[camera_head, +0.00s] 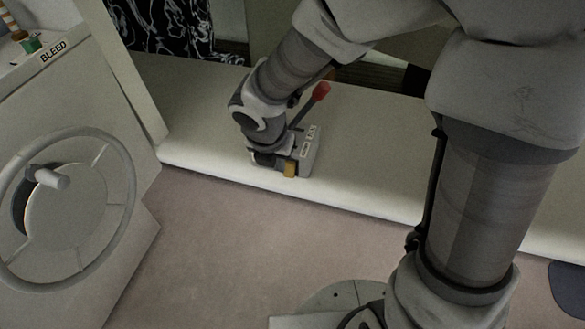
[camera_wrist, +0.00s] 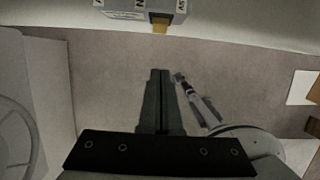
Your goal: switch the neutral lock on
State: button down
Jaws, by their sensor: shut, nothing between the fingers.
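A grey lever box (camera_head: 310,143) stands on the pale ledge, with a lever ending in a red knob (camera_head: 321,91). A small amber tab (camera_head: 290,169), which looks like the neutral lock, sticks out low on its front face. In the wrist view, the box (camera_wrist: 140,14) is cut off by the top edge, and the amber tab (camera_wrist: 160,27) shows below its lettered face. My gripper (camera_wrist: 160,72) is shut and empty, its fingertips below the tab in the picture with a gap between. In the head view my wrist is left of the box, and the fingertips cannot be made out.
A white cabinet with a large handwheel (camera_head: 128,190) and a "BLEED" label stands at the left. The pale ledge (camera_head: 380,170) runs along behind the floor. A dark patterned cloth (camera_head: 160,25) hangs behind.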

jog(key=b, duration=0.6)
send_near(290, 177)
notch_tip(290, 177, down, 5)
jog(key=s, duration=0.2)
jog(key=shift+w+f, duration=0.2)
jog(key=shift+w, duration=1.05)
jog(key=shift+w+d+f, duration=0.2)
jog(key=shift+w+d, duration=0.05)
jog(key=shift+w, duration=0.3)
jog(key=shift+f+b, duration=0.35)
jog(key=shift+b, duration=0.75)
jog(key=shift+w+f+t+b, duration=0.2)
jog(key=shift+t+b, duration=0.4)
jog(key=shift+b, duration=0.5)
jog(key=shift+r+p, duration=0.35)
